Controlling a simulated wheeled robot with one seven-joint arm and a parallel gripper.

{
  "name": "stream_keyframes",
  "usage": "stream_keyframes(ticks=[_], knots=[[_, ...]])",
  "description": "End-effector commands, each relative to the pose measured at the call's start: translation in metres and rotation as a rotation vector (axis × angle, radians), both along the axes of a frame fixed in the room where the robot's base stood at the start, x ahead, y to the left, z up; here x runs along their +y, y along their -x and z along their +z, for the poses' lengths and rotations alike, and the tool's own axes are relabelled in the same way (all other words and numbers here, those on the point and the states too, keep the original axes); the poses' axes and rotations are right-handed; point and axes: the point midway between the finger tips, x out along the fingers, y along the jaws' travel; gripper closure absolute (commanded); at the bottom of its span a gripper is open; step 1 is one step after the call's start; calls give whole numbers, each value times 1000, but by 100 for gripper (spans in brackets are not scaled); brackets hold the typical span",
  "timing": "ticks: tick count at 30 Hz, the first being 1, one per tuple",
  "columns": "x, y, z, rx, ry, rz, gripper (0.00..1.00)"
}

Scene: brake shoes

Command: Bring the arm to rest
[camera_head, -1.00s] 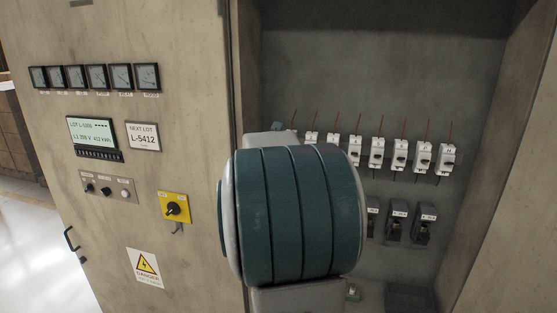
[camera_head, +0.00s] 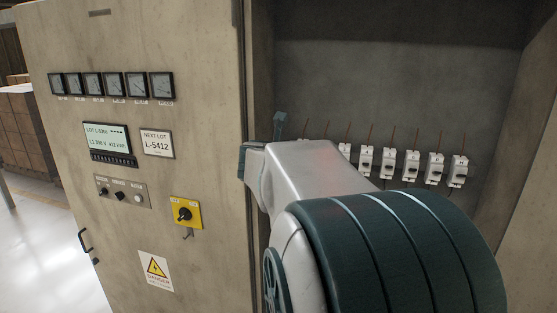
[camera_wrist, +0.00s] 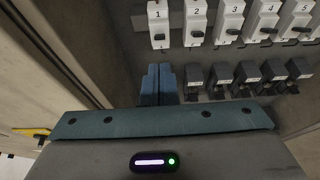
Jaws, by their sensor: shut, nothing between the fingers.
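My gripper (camera_wrist: 158,84) shows in the wrist view as two blue fingers pressed together, with nothing between them. The fingers point into the open cabinet, below the breaker marked 1 (camera_wrist: 158,22) as seen in that view; I see no contact. In the head view, a small dark blue part of my gripper (camera_head: 279,124) shows above my arm, left of the breaker row. My arm's grey and teal links fill the lower middle and hide the lower part of the cabinet there.
White numbered breakers (camera_head: 411,164) stand in a row on the cabinet's back wall. Black units (camera_wrist: 245,77) sit below them in the wrist view. The left panel holds dial meters (camera_head: 115,85), a display (camera_head: 107,139) and a yellow rotary switch (camera_head: 186,213). Open floor lies at far left.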

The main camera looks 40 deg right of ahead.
Motion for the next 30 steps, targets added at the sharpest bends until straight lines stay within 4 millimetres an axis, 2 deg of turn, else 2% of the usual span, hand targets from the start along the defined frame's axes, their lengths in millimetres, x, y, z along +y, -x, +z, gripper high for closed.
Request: stream_keyframes(ticks=[10, 14, 17, 18, 22, 26, 27, 30], knots=[[0, 0, 0, 0, 0, 1, 100], [29, -16, 7, 101, 136, 205, 100], [74, -33, 12, 242, 336, 474, 100], [96, -37, 11, 306, 433, 593, 100], [169, -39, -1, 512, 767, 970, 100], [237, -20, -29, 708, 1124, 1329, 100], [255, -9, -40, 767, 1239, 1437, 100], [293, 23, -70, 907, 1530, 1703, 100]])
